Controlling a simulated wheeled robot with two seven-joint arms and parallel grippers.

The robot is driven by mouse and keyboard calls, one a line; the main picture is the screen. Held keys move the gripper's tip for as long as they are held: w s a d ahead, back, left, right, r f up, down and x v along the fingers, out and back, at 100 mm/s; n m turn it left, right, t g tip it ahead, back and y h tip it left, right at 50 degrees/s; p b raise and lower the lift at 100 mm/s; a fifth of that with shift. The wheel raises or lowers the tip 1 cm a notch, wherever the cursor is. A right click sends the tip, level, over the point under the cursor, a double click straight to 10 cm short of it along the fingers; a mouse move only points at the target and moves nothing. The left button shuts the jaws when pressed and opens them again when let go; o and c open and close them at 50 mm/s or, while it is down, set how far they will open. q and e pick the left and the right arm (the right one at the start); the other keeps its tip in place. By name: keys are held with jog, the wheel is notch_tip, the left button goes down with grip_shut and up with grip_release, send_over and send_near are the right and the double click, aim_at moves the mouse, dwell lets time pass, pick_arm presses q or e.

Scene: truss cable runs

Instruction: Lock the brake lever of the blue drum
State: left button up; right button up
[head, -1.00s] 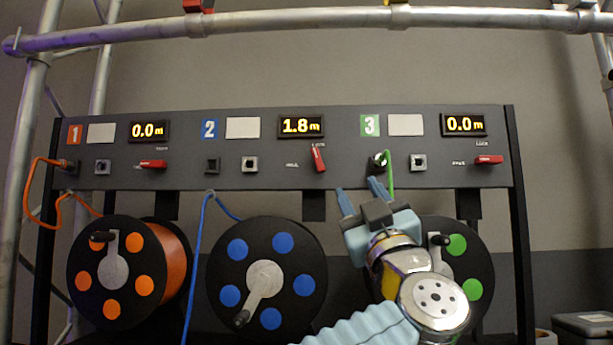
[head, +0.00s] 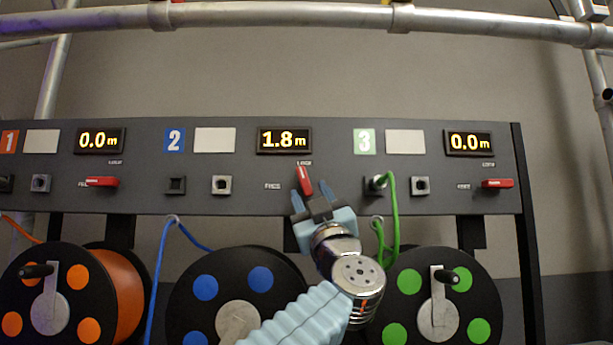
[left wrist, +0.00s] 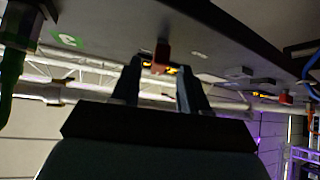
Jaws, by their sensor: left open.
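The blue drum (head: 190,310) stands in the middle below the panel, with blue dots on its dark face. Its red brake lever (head: 304,180) is on the panel under the 1.8 m display, nearly upright and leaning a little left at the top, close below the LOCK label. My left gripper (head: 313,202) is open just below the lever, fingertips by its lower end. In the left wrist view the red lever (left wrist: 162,52) shows between the two fingers (left wrist: 160,85). I cannot tell whether they touch it. My right gripper is out of view.
The orange drum (head: 118,285) stands left and the green drum (head: 480,300) right. Red levers for drums 1 (head: 102,182) and 3 (head: 497,184) lie level. A green cable (head: 393,225) hangs close right of my gripper; a blue cable (head: 158,265) hangs left.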

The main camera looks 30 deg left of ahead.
aim_at(305, 189)
pick_arm(q)
jog(key=shift+p+x, duration=0.5)
jog(key=shift+x, duration=1.15)
jog(key=shift+c, duration=0.3)
grip_shut()
jog(key=m+t, duration=0.1)
jog(key=m+h, duration=0.1)
jog(key=shift+s+a+m+t, duration=0.15)
jog(key=shift+a+m+t, duration=0.05)
jog(key=shift+m+t, duration=0.2)
jog(key=m+t+h, duration=0.2)
jog(key=m, duration=0.1)
jog(key=m+t+h, duration=0.2)
jog(key=m+h, duration=0.1)
jog(key=shift+p, duration=0.3)
jog(key=shift+h, duration=0.3)
jog(key=shift+o, duration=0.3)
grip_release()
